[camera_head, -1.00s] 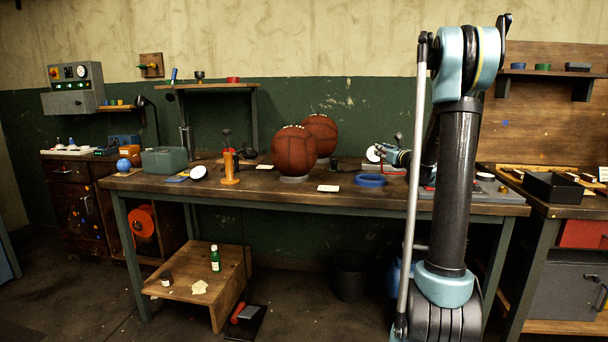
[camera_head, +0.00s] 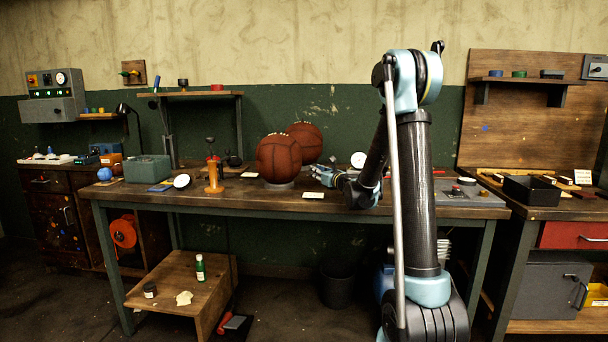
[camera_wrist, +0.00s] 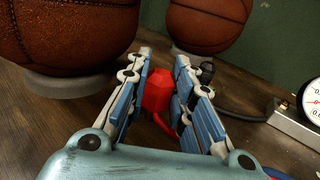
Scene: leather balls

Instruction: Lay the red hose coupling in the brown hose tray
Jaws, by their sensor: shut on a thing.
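My gripper (camera_head: 318,172) is over the middle of the long workbench, just right of the front leather ball. In the wrist view, the gripper (camera_wrist: 163,57) has its two blue-padded fingers on either side of the red hose coupling (camera_wrist: 157,90) and is shut on it. The coupling is a red, faceted piece with a thin red tail bending down toward the palm. It is too small to make out in the head view. I cannot pick out a brown hose tray with certainty in either view.
Two brown leather balls, front (camera_head: 278,158) and rear (camera_head: 305,140), rest beside the gripper; the front one sits on a grey ring (camera_wrist: 65,85). A round white gauge (camera_head: 358,159) stands to the right. An orange-handled tool (camera_head: 213,178) and green box (camera_head: 148,168) are left. A black box (camera_head: 532,190) is far right.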

